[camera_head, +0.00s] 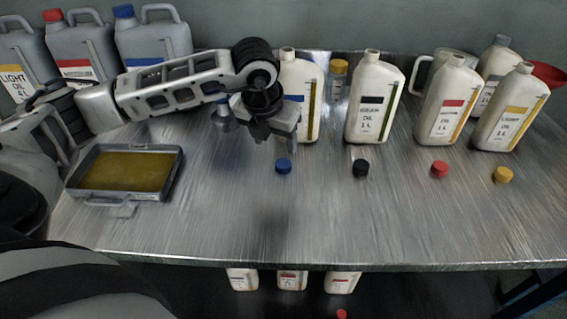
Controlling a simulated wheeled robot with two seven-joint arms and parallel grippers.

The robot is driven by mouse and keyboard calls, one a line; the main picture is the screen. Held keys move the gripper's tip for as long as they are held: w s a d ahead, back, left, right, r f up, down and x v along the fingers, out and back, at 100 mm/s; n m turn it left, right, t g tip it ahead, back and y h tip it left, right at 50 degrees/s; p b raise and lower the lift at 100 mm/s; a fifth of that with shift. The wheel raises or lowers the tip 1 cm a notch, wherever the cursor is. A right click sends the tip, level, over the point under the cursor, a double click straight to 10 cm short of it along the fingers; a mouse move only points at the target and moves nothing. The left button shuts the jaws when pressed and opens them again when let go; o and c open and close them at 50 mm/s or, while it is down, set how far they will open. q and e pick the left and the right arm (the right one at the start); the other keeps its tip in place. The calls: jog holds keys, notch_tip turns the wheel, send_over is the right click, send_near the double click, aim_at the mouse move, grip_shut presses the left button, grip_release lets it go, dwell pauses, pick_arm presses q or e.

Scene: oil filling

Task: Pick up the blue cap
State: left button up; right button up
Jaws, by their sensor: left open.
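The blue cap (283,166) lies on the metal table in front of a white oil bottle (300,75) with a blue label. My left gripper (272,138) hangs from the arm coming in from the left. It is open, points down, and is above and slightly left of the blue cap, apart from it. The gripper and wrist cover part of the blue-label bottle. My right gripper does not show.
Black (361,168), red (439,168) and yellow (502,174) caps lie to the right, before white bottles. An oil-filled tray (82,172) stands at left. Large grey canisters (153,42) stand behind. The table (330,225) is clear in front.

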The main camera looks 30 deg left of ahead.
aim_at(283, 164)
pick_arm(q)
jog(key=x, duration=0.2)
jog(key=shift+w+f, duration=0.1)
jog(key=shift+f, duration=0.25)
jog(key=shift+d+p+x, duration=0.2)
jog(key=shift+p+x, duration=0.05)
jog(key=shift+x, duration=1.05)
jog(key=shift+d+p+x, duration=0.2)
jog(key=shift+x, duration=1.1)
jog(key=c, duration=1.1)
